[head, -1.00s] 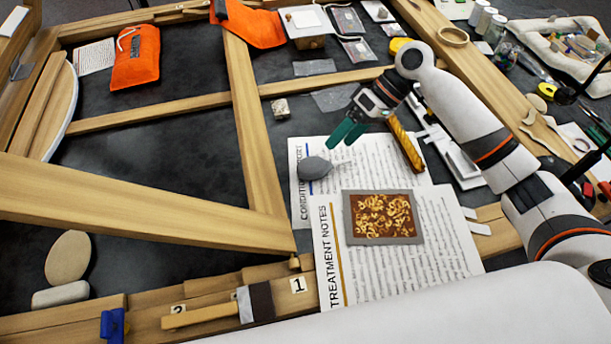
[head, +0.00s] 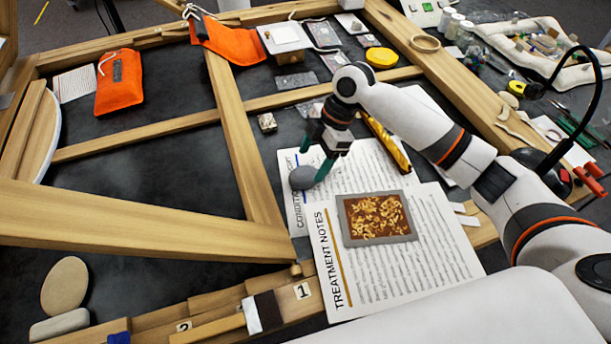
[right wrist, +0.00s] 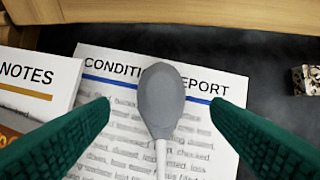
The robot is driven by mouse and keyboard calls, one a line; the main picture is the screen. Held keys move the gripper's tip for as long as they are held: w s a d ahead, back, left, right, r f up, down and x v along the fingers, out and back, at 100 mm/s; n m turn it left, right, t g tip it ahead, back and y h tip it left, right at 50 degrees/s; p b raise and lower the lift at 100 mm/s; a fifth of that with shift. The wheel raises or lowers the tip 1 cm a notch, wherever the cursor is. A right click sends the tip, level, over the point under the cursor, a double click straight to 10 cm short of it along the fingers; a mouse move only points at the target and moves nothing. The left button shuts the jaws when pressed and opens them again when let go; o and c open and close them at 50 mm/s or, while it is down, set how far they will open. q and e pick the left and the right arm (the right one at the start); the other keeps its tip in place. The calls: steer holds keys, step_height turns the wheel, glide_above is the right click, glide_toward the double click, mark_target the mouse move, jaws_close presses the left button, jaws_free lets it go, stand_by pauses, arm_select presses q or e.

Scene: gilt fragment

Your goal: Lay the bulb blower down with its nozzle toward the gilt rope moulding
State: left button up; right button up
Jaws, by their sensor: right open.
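The bulb blower (head: 303,178) lies on the condition report sheet (head: 290,212), its grey bulb at the sheet's left side. In the right wrist view its bulb (right wrist: 161,92) is centred and its pale nozzle (right wrist: 161,158) points to the bottom of the picture. My right gripper (head: 313,163) is open at the blower. Its green fingers stand either side of the bulb, with gaps showing in the wrist view. In the head view the gripper hides the nozzle. My left gripper is out of view.
The treatment notes (head: 425,235) overlap the report and bear a grey-edged gilt sample (head: 378,218). A small block (head: 267,122) lies up-left of the blower. A wooden beam (head: 240,140) runs left of it. Dark tabletop is bare between.

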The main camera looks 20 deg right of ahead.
mark_target(307, 170)
steer(key=p+x, duration=0.1)
steer(key=x, duration=0.3)
steer(key=shift+a+f, duration=0.1)
steer(key=shift+a, duration=0.1)
steer(key=shift+a+f, duration=0.2)
steer(key=shift+f, duration=0.25)
steer(key=c, duration=1.2)
steer(key=shift+o, duration=0.2)
